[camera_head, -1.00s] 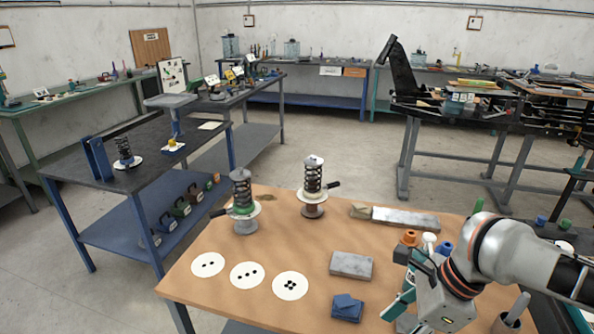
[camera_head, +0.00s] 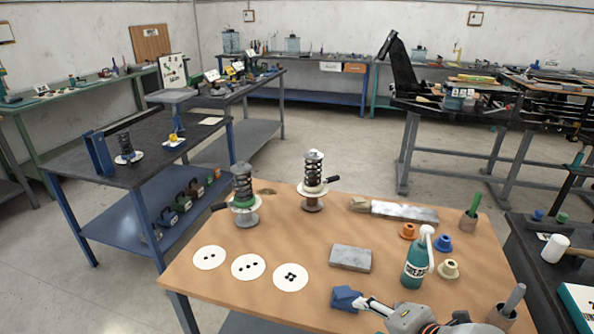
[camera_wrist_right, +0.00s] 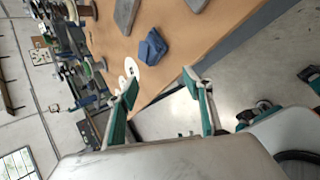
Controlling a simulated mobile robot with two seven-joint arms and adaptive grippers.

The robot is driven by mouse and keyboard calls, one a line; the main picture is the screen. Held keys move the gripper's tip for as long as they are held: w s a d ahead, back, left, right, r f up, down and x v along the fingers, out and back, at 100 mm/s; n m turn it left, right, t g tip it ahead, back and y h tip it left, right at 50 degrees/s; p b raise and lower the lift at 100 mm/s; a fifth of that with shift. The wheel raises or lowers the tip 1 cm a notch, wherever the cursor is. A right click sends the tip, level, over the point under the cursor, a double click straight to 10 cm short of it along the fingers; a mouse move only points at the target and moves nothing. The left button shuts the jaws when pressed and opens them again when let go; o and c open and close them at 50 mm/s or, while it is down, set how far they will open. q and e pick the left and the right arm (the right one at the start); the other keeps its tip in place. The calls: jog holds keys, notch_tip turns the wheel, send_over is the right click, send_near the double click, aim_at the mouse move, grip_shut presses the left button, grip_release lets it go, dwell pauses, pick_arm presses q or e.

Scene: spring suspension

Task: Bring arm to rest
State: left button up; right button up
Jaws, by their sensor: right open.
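My right gripper (camera_wrist_right: 165,98) is open and empty in the wrist view, its two teal-padded fingers spread apart. In the head view, part of my right arm and gripper (camera_head: 400,315) shows at the bottom edge, just right of the folded blue cloth-like piece (camera_head: 345,297). That piece also shows beyond the fingers in the wrist view (camera_wrist_right: 152,46), apart from them. My left gripper is not in view.
A teal bottle (camera_head: 414,265), several coloured bushings (camera_head: 443,243) and a grey block (camera_head: 350,258) are on the table's right half. White dotted discs (camera_head: 248,267) lie at its front left. A mallet (camera_head: 556,248) lies on the dark bench at right.

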jog(key=s+d+f+m+h, duration=0.3)
jog(key=s+d+m, duration=0.1)
jog(key=d+m, duration=0.25)
jog(key=s+d+f+m+g+h, duration=0.1)
jog(key=s+d+f+m+h, duration=0.2)
jog(key=d+m, duration=0.35)
jog(key=s+d+f+m+h, duration=0.25)
jog(key=s+d+m, duration=0.25)
jog(key=d, duration=0.3)
jog(key=w+a+f+m+t+y, duration=0.2)
jog(key=a+f+y, duration=0.5)
jog(key=a+f, duration=0.5)
jog(key=a+m+t, duration=0.1)
jog(key=a, duration=0.3)
jog(key=shift+a+f, duration=0.25)
jog(key=shift+f, duration=0.15)
